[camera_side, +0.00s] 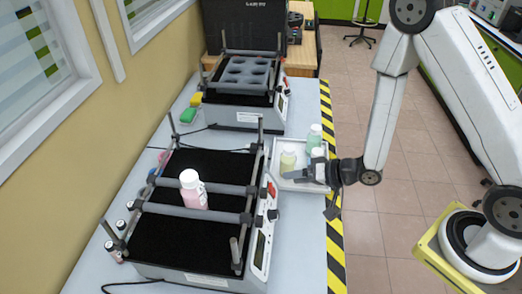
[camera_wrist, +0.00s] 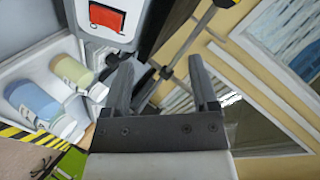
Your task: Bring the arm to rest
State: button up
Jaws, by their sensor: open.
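My gripper (camera_side: 296,173) is at the right of the front shaker, over or beside the near part of a white tray (camera_side: 326,187). Its two dark fingers are apart, with nothing between them in the wrist view (camera_wrist: 162,78). A yellowish bottle (camera_side: 287,162) and a green-blue bottle (camera_side: 314,140) stand in the tray. They also show at the left of the wrist view, the yellowish one (camera_wrist: 70,70) behind the blue one (camera_wrist: 34,102). A pink bottle with a white cap (camera_side: 193,196) stands upright between the grey bars of the front shaker (camera_side: 180,246).
A second shaker (camera_side: 245,110) with a holed rack stands behind. Green and yellow sponges (camera_side: 188,116) and small jars (camera_side: 119,225) lie along the wall side. Yellow-black tape (camera_side: 334,238) marks the table edge.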

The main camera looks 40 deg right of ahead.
jog(key=s+d+r+n+g+h, duration=0.4)
jog(key=s+d+r+g+h, duration=0.3)
jog(key=s+d+r, duration=0.1)
notch_tip(320, 180, up, 2)
jog(key=shift+s+r+g, duration=0.15)
jog(key=shift+s+g, duration=0.25)
jog(key=shift+s, duration=0.25)
jog(key=shift+o, duration=0.2)
jog(key=shift+w+a, duration=0.1)
jog(key=shift+w, duration=0.05)
